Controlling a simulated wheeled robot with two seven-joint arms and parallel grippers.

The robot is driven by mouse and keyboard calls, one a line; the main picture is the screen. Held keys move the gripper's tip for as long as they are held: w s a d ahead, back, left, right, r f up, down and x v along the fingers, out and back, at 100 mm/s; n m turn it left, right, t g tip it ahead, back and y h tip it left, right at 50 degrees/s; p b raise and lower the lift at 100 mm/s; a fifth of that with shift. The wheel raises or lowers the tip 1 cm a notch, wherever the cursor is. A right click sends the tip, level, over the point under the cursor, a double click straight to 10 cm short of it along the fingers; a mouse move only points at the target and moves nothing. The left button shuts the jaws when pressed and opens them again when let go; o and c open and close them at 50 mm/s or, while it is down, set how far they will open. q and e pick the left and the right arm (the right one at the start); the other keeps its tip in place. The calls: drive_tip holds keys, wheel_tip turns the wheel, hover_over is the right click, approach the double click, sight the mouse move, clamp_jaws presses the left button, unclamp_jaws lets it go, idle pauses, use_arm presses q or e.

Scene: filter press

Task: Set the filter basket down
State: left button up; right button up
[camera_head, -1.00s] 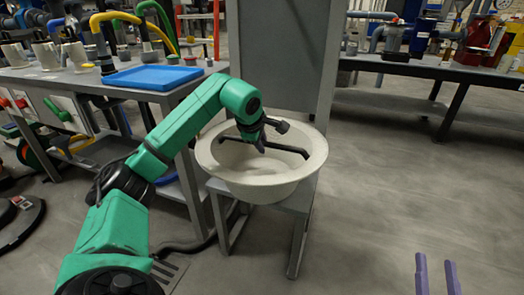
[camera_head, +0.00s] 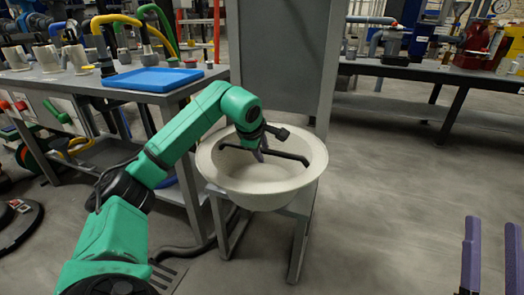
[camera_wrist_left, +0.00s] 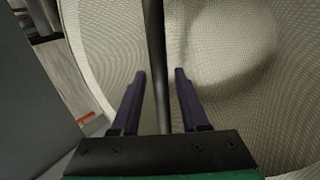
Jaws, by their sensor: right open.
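The filter basket (camera_head: 272,197) is a cream, wide-rimmed mesh bowl with a dark bar handle (camera_head: 290,155) across its mouth. In the head view it appears seated on a grey stand (camera_head: 230,238). My left gripper (camera_head: 260,156) reaches into the mouth of the basket at the handle. In the left wrist view its two purple fingers (camera_wrist_left: 161,73) are apart on either side of the dark bar, with gaps showing. The basket's mesh wall fills much of that view. My right gripper (camera_head: 492,232) is open and empty at the lower right, away from the basket.
A grey upright panel (camera_head: 280,60) stands behind the basket. A bench with a blue tray (camera_head: 158,79) and several cups is at the left. A dark bench (camera_head: 430,72) with pipework is at the back right. The floor (camera_head: 400,180) to the right is clear.

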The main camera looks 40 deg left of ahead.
use_arm(q)
drive_tip(key=shift+r, duration=0.15)
drive_tip(key=shift+s+r, duration=0.15)
drive_tip(key=shift+r, duration=0.05)
use_arm(e)
wheel_tip(320, 180, down, 10)
drive_tip(key=a+m+g+h+p, duration=0.1)
drive_tip(key=g+h, duration=0.1)
drive_tip(key=g, duration=0.1)
use_arm(q)
drive_tip(key=p+v, duration=0.3)
drive_tip(key=v, duration=0.8)
use_arm(e)
drive_tip(key=s+a+f+g, duration=0.1)
drive_tip(key=s+f+g, duration=0.3)
drive_tip(key=f, duration=0.8)
drive_tip(key=s+a+f+m+g+h, duration=0.1)
drive_tip(key=s+f+g, duration=0.4)
drive_tip(key=f, duration=0.8)
drive_tip(key=s, duration=0.3)
drive_tip(key=shift+h, duration=0.3)
use_arm(q)
drive_tip(key=shift+s+d+r, duration=0.1)
drive_tip(key=shift+s, duration=0.1)
